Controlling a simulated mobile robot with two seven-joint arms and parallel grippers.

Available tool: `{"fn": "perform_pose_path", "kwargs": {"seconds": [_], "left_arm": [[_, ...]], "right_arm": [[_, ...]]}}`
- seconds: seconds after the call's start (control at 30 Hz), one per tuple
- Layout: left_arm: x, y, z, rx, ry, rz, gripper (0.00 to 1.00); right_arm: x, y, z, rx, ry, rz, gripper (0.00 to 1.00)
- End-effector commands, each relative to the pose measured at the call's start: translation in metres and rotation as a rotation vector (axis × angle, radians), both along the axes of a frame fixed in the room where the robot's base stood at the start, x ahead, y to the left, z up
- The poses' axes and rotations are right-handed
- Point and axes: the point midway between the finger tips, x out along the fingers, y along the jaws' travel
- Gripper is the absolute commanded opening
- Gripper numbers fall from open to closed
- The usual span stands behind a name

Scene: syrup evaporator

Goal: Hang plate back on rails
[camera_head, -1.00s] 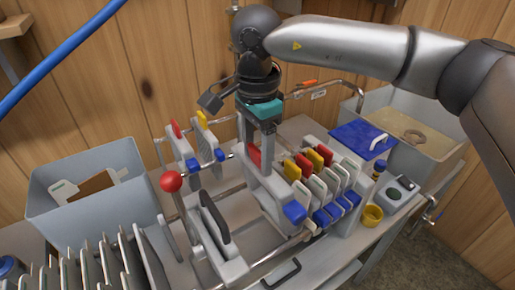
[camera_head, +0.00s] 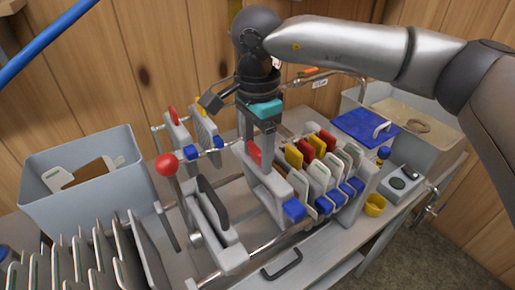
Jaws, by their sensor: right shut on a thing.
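My right gripper (camera_head: 263,148) points down in the middle of the head view and is shut on a pale grey plate (camera_head: 270,192). This plate has a red tab on top and a blue corner at its near lower end. It is upright, between the two metal rails (camera_head: 282,243), just left of a row of similar plates (camera_head: 319,175) with red, yellow and white tops. I cannot tell whether its ends rest on the rails. Part of its upper edge is hidden by the fingers. My left gripper is not in view.
A press frame with a red-knobbed lever (camera_head: 166,164) and a thick end plate (camera_head: 222,237) stands left of the held plate. A grey bin (camera_head: 85,205), slotted rack (camera_head: 95,262), blue lid (camera_head: 352,127) and yellow cup (camera_head: 375,205) stand around.

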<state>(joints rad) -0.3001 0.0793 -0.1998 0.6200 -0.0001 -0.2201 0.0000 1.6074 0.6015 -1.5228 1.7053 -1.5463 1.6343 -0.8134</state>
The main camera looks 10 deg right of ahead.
Motion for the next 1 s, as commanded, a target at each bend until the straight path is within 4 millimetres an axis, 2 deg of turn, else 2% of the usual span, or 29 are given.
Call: {"fn": "perform_pose_path", "kwargs": {"seconds": [1.0], "left_arm": [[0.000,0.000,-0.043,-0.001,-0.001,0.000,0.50]], "right_arm": [[0.000,0.000,-0.052,0.001,-0.003,0.000,0.00]]}}
